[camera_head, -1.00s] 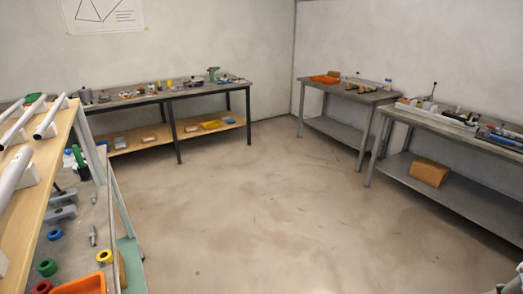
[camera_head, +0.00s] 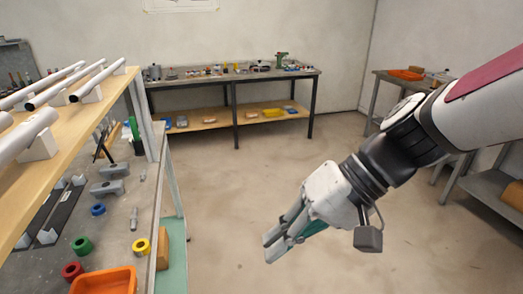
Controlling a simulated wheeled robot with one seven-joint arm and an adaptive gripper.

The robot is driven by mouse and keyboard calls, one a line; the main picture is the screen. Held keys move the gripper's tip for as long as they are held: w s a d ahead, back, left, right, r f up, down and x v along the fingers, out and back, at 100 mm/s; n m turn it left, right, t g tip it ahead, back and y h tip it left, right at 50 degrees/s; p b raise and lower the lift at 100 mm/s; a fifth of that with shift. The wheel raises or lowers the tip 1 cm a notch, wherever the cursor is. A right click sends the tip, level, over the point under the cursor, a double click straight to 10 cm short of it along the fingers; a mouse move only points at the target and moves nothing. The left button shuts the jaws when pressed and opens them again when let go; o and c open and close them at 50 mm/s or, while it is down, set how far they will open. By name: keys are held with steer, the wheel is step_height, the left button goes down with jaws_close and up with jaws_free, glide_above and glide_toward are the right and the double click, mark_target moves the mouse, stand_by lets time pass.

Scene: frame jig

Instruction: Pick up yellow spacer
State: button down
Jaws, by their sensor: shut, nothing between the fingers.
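The yellow spacer (camera_head: 141,247) is a short ring with a dark hole. It lies on the grey lower bench top (camera_head: 118,228) at the left, close to the bench's right edge and just above the orange tray. My gripper (camera_head: 270,254) is shut and empty. It hangs over open floor to the right of the bench, well apart from the spacer, with its fingers pointing down and left.
An orange tray (camera_head: 104,281), a green ring (camera_head: 82,246), a red ring (camera_head: 72,271) and a blue ring (camera_head: 98,209) surround the spacer. A wooden shelf (camera_head: 75,131) with white tubes overhangs the bench's left side. Clear floor (camera_head: 225,200) lies between bench and gripper.

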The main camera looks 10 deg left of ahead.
mark_target(149, 245)
steer(key=w+a+f+m+y+b, duration=0.1)
steer(key=w+a+f+y+b, duration=0.2)
steer(key=w+a+f, duration=0.4)
steer(key=w+a+f+m+y+b, duration=0.15)
steer(key=a+f+y, duration=0.25)
steer(key=a, duration=0.4)
steer(key=w+a+f+m+y+b, duration=0.1)
steer(key=w+a+f+y+b, duration=0.2)
steer(key=w+a+f, duration=0.4)
steer(key=s+a+t, duration=0.1)
steer(key=s+a, duration=0.4)
steer(key=a, duration=0.4)
steer(key=shift+s+a+r+b, duration=0.15)
steer(key=shift+s+r+b, duration=0.15)
steer(key=shift+r+b, duration=0.1)
steer(key=shift+s, duration=0.1)
steer(key=s, duration=0.1)
steer(key=s+d, duration=0.1)
steer(key=s, duration=0.1)
steer(key=shift+s+d, duration=0.35)
steer(key=shift+s, duration=0.05)
steer(key=shift+w, duration=0.1)
